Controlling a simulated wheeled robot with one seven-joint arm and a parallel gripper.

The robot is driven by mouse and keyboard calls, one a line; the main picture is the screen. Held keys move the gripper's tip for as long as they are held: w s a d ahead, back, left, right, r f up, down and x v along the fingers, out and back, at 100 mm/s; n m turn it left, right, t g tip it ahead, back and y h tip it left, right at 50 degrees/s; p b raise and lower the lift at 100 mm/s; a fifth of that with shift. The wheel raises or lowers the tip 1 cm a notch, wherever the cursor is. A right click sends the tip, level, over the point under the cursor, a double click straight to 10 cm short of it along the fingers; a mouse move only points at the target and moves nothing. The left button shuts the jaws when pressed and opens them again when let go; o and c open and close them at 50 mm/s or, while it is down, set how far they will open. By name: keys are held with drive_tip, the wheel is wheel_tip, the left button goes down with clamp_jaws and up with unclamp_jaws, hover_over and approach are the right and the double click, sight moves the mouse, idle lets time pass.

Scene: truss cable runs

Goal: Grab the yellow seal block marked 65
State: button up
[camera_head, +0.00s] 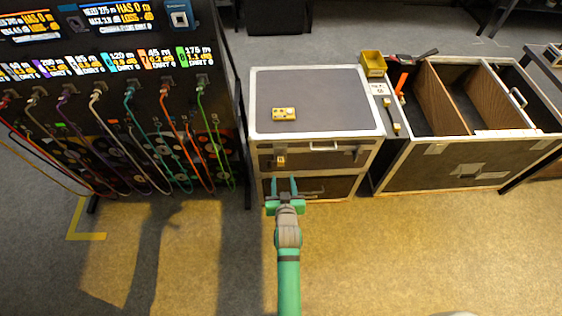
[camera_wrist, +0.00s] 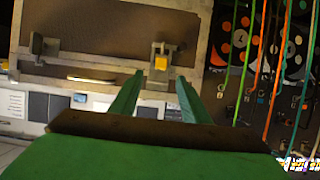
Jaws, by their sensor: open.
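A small yellow block (camera_head: 281,160) sits at a latch on the front of the grey-topped case (camera_head: 350,128). In the wrist view a yellow block (camera_wrist: 161,63) shows on the metal latch, just beyond my fingertips and between them. No number is readable on it. Another yellow block (camera_head: 284,113) with small marks lies on the case top; I cannot read 65 on it. My gripper (camera_head: 282,183), with green fingers, is open and empty in front of the case's lower drawer. The fingers also show in the wrist view (camera_wrist: 158,80), apart from the block.
A dark panel rack (camera_head: 130,110) with several coloured cables stands left of the case. An open crate (camera_head: 450,165) with dividers stands to the right, with a yellow bin (camera_head: 373,64) and small yellow pieces at its left edge. The floor in front is clear.

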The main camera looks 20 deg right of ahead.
sight(281, 163)
drive_tip(key=x, duration=0.6)
drive_tip(key=shift+w+r, duration=0.1)
drive_tip(key=shift+w, duration=0.05)
drive_tip(key=shift+x, duration=2.4)
drive_tip(key=shift+w+r, duration=0.15)
drive_tip(key=shift+w, duration=0.1)
clamp_jaws()
